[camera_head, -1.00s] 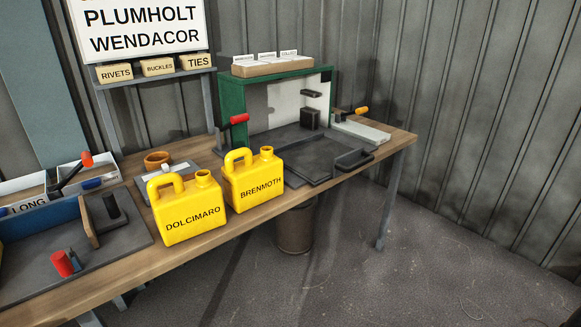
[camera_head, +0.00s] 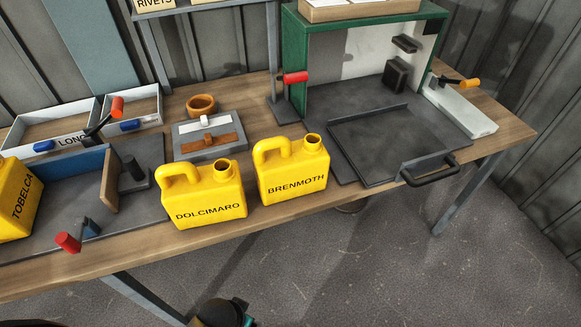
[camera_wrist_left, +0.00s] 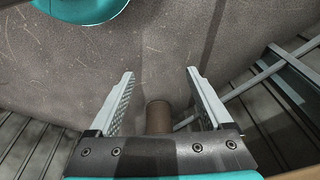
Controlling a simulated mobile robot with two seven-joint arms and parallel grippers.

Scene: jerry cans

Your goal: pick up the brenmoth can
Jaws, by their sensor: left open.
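The yellow BRENMOTH can (camera_head: 293,172) stands upright on the wooden workbench (camera_head: 330,212) near its front edge, with its handle at the upper left and its spout at the upper right. The yellow DOLCIMARO can (camera_head: 205,197) stands just left of it. A yellow TOBELCA can (camera_head: 15,200) is cut off at the left edge. In the left wrist view my left gripper (camera_wrist_left: 159,82) is open and empty, pointing over the grey floor. In the head view a dark and teal part of my own arm shows at the bottom. My right gripper is not in view.
Right of the BRENMOTH can lies a dark tray with a handle (camera_head: 430,169), before a green-framed box (camera_head: 292,50). A grey block with straps (camera_head: 209,138) and an orange ring (camera_head: 201,104) sit behind the cans. A brown bin (camera_wrist_left: 159,116) shows in the wrist view.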

